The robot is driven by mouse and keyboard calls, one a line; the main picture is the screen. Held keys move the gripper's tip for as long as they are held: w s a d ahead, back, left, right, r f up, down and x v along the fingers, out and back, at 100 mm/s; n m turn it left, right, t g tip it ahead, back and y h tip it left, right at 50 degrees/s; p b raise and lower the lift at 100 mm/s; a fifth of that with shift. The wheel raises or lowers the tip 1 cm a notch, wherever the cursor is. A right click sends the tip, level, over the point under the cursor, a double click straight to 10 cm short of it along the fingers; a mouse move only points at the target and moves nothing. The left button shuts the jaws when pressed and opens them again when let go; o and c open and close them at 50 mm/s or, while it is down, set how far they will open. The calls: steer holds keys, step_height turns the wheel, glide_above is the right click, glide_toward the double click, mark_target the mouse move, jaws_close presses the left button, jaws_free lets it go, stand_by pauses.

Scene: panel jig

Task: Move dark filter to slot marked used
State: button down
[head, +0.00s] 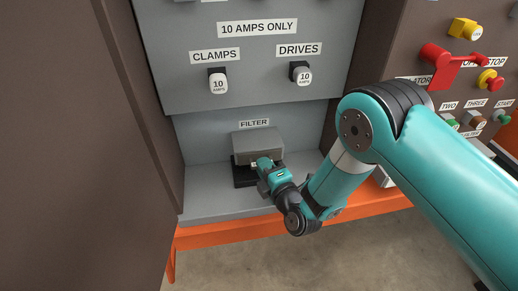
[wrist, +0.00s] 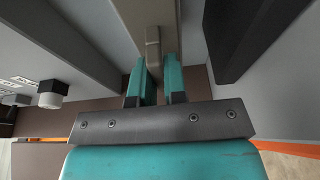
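A grey box-shaped housing (head: 258,144) sits under the FILTER label (head: 254,123), above a dark base (head: 243,178). I cannot tell whether any of the dark part is the filter itself. My gripper (head: 262,163) is at the front of this housing. In the wrist view my gripper (wrist: 160,75) has its two teal fingers apart, on either side of a small grey-brown handle (wrist: 153,42). A narrow gap shows beside the right finger, so the fingers do not look closed on it. I see no slot marked used.
The panel above carries the CLAMPS knob (head: 218,84) and DRIVES knob (head: 301,74). A brown wall or door (head: 85,150) stands close on the left. A red lever (head: 440,64) and several buttons are at right. The grey shelf (head: 205,205) is bare at left.

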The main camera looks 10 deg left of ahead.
steer(key=shift+s+d+b, duration=0.3)
steer(key=shift+s+b, duration=0.1)
steer(key=shift+s, duration=0.3)
stand_by(0.5)
steer(key=shift+s+d, duration=0.25)
steer(key=shift+s, duration=0.25)
steer(key=shift+s+d, duration=0.2)
steer(key=shift+s, duration=0.3)
steer(key=s+d+p, duration=0.1)
steer(key=s+d, duration=0.2)
steer(key=s, duration=0.3)
steer(key=shift+s+p, duration=0.3)
steer(key=shift+p, duration=0.1)
steer(key=shift+d, duration=0.1)
